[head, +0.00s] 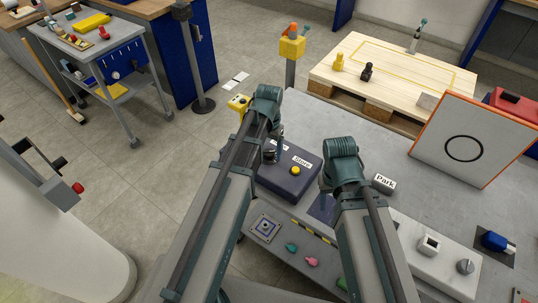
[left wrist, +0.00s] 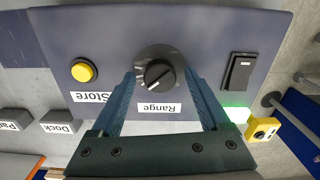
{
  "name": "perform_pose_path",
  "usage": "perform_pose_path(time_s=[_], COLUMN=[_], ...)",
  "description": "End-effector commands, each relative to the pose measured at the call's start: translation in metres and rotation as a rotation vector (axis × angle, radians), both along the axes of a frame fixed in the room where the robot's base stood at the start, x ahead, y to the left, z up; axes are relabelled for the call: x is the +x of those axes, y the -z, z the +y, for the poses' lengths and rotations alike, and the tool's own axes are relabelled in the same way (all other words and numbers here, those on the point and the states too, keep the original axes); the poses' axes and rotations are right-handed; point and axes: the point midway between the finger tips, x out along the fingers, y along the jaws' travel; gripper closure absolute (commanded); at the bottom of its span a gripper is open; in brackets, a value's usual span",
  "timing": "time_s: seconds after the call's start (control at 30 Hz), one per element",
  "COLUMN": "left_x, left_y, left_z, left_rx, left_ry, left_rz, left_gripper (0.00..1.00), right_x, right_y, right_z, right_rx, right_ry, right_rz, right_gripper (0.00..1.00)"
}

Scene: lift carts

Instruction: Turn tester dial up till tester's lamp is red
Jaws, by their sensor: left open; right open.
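The tester (head: 283,182) is a dark blue-grey box on the grey bench, left of my right arm. In the left wrist view its top (left wrist: 205,35) bears a black round dial (left wrist: 159,73) labelled "Range", with a white pointer line. A lamp glows green (left wrist: 236,113) at the tester's edge, partly behind my right-hand finger. My left gripper (left wrist: 161,77) is open, with one finger on either side of the dial; contact cannot be made out. In the head view my left gripper (head: 271,152) hides the dial. My right gripper (head: 343,172) is over the bench, its fingertips hidden.
The tester also has a yellow Store button (left wrist: 84,70) and a black rocker switch (left wrist: 240,73). A yellow button box (head: 238,102) stands beyond it. A white panel with a black ring (head: 464,120) stands at right. "Park" (head: 384,183) and "Dock" (left wrist: 58,128) labels lie nearby.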

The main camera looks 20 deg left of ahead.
Motion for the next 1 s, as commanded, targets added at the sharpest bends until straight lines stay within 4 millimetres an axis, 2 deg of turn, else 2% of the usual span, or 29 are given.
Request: perform_pose_path(time_s=[0.27,0.7,0.87,1.0], left_x=[0.0,-0.0001,0.0,0.0], left_y=[0.0004,0.0005,0.0005,0.0006], left_z=[0.0,0.0,0.0,0.0], left_rx=[0.0,0.0,0.0,0.0], left_ry=[0.0,0.0,0.029,0.166], left_rz=[0.0,0.0,0.0,0.0], left_gripper=[0.23,1.0,1.0,1.0], right_x=[0.0,0.0,0.0,0.0], right_y=[0.0004,0.0005,0.0005,0.0006], right_z=[0.0,0.0,-0.0001,0.0], right_rx=[0.0,0.0,0.0,0.0], right_ry=[0.0,0.0,0.0,0.0], right_rz=[0.0,0.0,0.0,0.0], right_gripper=[0.5,0.5,0.5,0.5])
